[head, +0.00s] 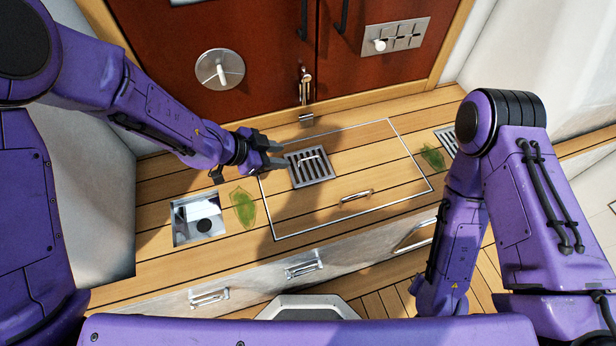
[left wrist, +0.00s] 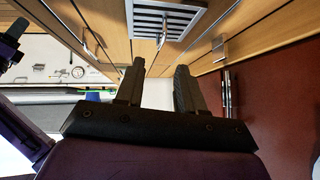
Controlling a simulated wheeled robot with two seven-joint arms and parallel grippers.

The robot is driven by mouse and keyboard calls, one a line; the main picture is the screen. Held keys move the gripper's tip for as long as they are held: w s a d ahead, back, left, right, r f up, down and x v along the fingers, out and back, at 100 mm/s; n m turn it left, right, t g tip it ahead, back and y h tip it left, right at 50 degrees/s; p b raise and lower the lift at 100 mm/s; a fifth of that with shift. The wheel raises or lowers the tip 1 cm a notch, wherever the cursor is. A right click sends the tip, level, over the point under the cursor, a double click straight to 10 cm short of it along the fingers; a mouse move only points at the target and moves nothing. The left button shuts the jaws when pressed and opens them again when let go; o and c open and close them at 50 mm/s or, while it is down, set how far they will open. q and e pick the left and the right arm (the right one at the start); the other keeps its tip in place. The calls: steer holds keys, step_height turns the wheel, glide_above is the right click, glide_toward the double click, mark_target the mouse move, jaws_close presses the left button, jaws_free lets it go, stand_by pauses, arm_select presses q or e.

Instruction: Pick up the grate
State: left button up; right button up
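A square metal grate (head: 318,174) with dark slots and a raised handle lies on the wooden hatch panel near the middle of the head view. It also shows at the top of the left wrist view (left wrist: 180,17), its handle pointing toward the camera. My left gripper (head: 283,155) is just left of this grate, apart from its handle. In the left wrist view its two fingers (left wrist: 158,82) stand apart with nothing between them. A second slotted grate (head: 446,138) lies farther right, partly hidden by my right arm. My right gripper is not visible.
An open square recess (head: 180,228) with a dark drain is at the left, with a green translucent patch (head: 243,208) beside it. Another green patch (head: 432,157) is at the right. A hatch handle (head: 356,196) stands up on the panel. Red cabinet doors (head: 260,40) rise behind.

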mark_target(305, 160)
arm_select(q)
steer(key=shift+m, duration=0.4)
steer(key=b+x, duration=0.2)
steer(key=x, duration=0.8)
steer(key=shift+w+d+f, duration=0.15)
steer(key=shift+w+d, duration=0.05)
steer(key=shift+w, duration=0.05)
jaws_close()
